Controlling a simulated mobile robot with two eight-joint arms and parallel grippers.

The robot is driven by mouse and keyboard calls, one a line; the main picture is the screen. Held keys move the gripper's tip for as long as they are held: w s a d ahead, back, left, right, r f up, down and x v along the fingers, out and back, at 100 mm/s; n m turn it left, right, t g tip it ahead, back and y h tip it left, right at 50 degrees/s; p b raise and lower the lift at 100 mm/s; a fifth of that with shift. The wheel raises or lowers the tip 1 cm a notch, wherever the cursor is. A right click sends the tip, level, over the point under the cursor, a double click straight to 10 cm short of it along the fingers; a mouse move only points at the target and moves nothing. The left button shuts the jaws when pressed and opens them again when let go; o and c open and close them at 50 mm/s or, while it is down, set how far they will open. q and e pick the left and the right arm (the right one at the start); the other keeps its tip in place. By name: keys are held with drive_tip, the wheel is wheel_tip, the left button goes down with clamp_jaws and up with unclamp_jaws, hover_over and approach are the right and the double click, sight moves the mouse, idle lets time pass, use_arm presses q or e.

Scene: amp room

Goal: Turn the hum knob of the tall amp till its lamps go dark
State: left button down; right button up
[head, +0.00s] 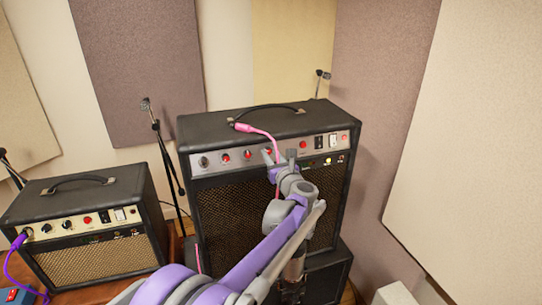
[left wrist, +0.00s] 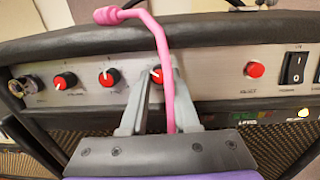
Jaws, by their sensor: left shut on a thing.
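The tall amp (head: 215,215) stands in the middle of the head view, with a silver control panel along its top front. My left gripper (head: 268,153) is at that panel. In the left wrist view its two fingers (left wrist: 157,72) are shut around a red-capped knob (left wrist: 156,76), the third red knob from the left. The gripper hides any label under this knob. Below the panel at the right, a yellow lamp (head: 327,161) glows; the wrist view also shows a green lamp (left wrist: 265,115). My right gripper is not in view.
A pink cable (left wrist: 158,30) hangs from the amp's top past the gripped knob, close to my fingers. A red button (left wrist: 255,70) and a power switch (left wrist: 294,68) sit to the right. A smaller amp (head: 90,235) and a microphone stand (head: 158,140) are at the left.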

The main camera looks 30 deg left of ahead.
use_arm(q)
drive_tip(key=m+t, duration=0.1)
drive_tip(key=m, duration=0.3)
drive_tip(key=shift+h, duration=0.4)
drive_tip(key=c, duration=0.7)
unclamp_jaws()
drive_tip(key=shift+o, duration=0.2)
drive_tip(key=b+v, duration=0.1)
drive_tip(key=v, duration=1)
drive_tip(key=shift+b, duration=0.3)
drive_tip(key=shift+a, duration=0.15)
